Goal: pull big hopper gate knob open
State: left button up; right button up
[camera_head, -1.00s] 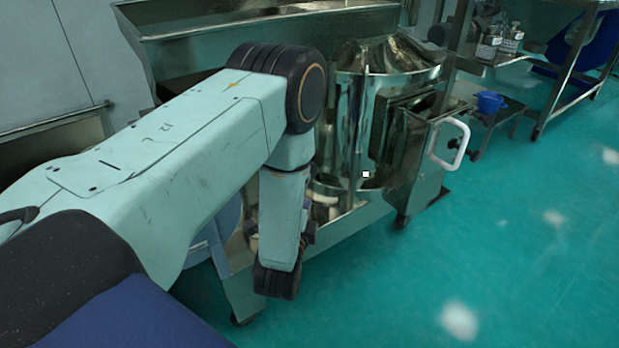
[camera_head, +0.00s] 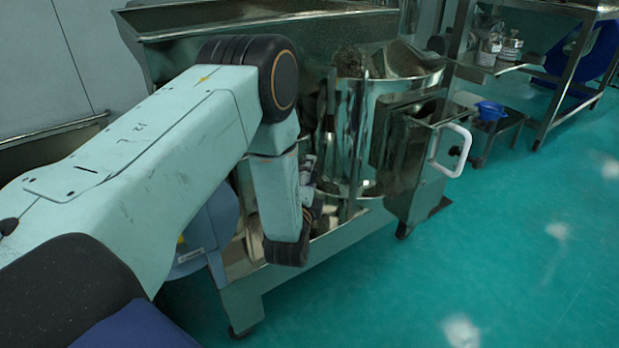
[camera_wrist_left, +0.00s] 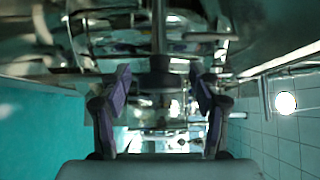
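The big steel hopper (camera_head: 265,32) fills the back of the head view. My left arm reaches in front of the machine, with its lower link hanging down. My left gripper (camera_head: 312,200) is partly hidden behind that link, low beside the steel frame. In the left wrist view the left gripper (camera_wrist_left: 160,72) is open, its two dark purple fingers spread apart. My right gripper is not in view.
A steel box with a white handle (camera_head: 460,152) stands right of the round sieve body (camera_head: 350,115). A blue bowl (camera_head: 490,110) sits on a low steel stand behind. The green floor (camera_head: 480,260) at right is clear.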

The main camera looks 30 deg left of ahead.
pick_arm(q)
grip_shut()
dwell(0.5)
